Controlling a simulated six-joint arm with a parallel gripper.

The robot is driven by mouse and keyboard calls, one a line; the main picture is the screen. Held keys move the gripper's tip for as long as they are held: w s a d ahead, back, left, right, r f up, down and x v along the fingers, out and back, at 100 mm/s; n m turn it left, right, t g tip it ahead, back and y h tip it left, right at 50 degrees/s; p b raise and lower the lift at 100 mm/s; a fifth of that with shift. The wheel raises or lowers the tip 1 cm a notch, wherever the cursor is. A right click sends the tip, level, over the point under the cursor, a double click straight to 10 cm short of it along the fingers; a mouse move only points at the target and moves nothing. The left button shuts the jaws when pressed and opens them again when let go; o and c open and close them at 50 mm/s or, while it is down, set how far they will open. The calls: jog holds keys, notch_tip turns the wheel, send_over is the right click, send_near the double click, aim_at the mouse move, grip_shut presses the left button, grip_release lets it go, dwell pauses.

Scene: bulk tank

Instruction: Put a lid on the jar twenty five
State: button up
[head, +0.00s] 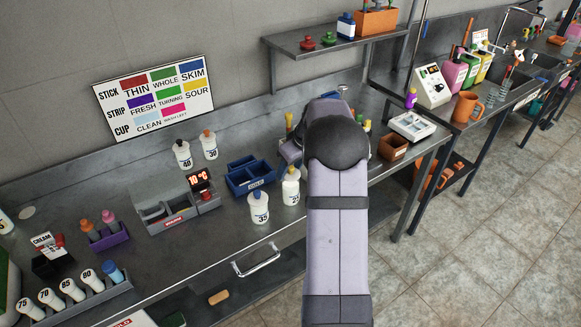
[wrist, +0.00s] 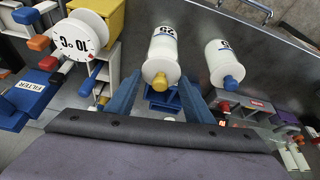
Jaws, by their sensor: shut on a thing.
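Jar twenty five is white with a yellow top. In the wrist view, jar twenty five (wrist: 163,48) appears upside down in the picture, with its yellow top (wrist: 159,82) low between my blue fingers. In the head view, jar twenty five (head: 290,189) stands on the bench just left of my arm. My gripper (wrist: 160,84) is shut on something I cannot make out. Dark blue shapes (wrist: 164,101) show between the fingers, but I cannot tell whether they are held or lie behind. My gripper is hidden behind my arm in the head view.
Jar thirty five (head: 258,208), with a dark blue top, stands close beside jar twenty five. A blue divided tray (head: 250,178) lies behind them. Red (head: 308,43) and green (head: 329,39) lids rest on the shelf. The bench front left of my arm is fairly clear.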

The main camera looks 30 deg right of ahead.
jog(key=shift+f+b, duration=0.75)
jog(key=shift+f, duration=0.35)
jog(key=o, duration=1.1)
jog(key=shift+b+v, duration=1.2)
jog(key=shift+v, duration=2.45)
